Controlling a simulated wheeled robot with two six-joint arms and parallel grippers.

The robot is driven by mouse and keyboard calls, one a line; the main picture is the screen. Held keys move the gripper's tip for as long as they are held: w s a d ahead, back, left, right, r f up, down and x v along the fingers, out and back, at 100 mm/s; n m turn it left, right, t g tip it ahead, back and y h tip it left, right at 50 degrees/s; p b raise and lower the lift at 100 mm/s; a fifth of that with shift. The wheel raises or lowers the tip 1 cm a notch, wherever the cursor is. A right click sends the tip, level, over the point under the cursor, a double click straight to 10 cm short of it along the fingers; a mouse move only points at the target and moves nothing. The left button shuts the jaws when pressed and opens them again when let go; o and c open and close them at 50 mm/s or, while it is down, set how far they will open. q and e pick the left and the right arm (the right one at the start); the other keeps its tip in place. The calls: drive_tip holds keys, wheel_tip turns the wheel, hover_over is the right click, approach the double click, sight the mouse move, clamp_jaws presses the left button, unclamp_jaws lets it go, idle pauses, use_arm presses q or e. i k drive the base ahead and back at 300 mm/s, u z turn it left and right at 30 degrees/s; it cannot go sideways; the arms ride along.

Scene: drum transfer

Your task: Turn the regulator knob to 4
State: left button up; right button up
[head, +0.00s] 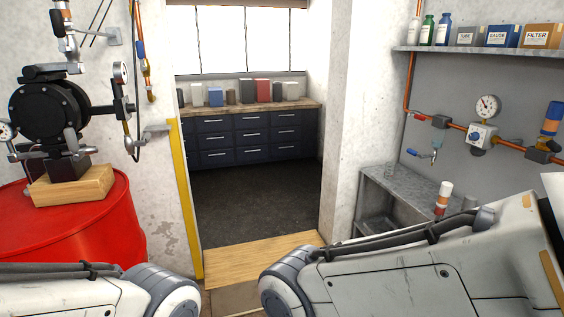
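The regulator (482,136) is a pale box on the orange pipe along the right wall. My two arms cross the bottom of the head view, the left one at lower left and the right one at lower right, below the regulator. Both grippers are out of view, so I cannot see whether they are open or shut. Nothing of mine touches the regulator.
A red drum (70,225) with a black pump (50,108) stands at left. A doorway opens in the middle onto dark drawers (245,135). At right, a grey bench (405,187) stands below the pipe, and a shelf (490,51) with bottles and boxes hangs above it.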

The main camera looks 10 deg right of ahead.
sight(474, 136)
drive_tip(key=i, duration=1.2)
drive_tip(key=z, duration=2.25)
drive_tip(key=k, duration=0.45)
drive_tip(key=z, duration=0.55)
drive_tip(key=i, duration=1)
drive_tip(key=u, duration=1.2)
drive_tip(key=i, duration=0.55)
drive_tip(key=u, duration=0.55)
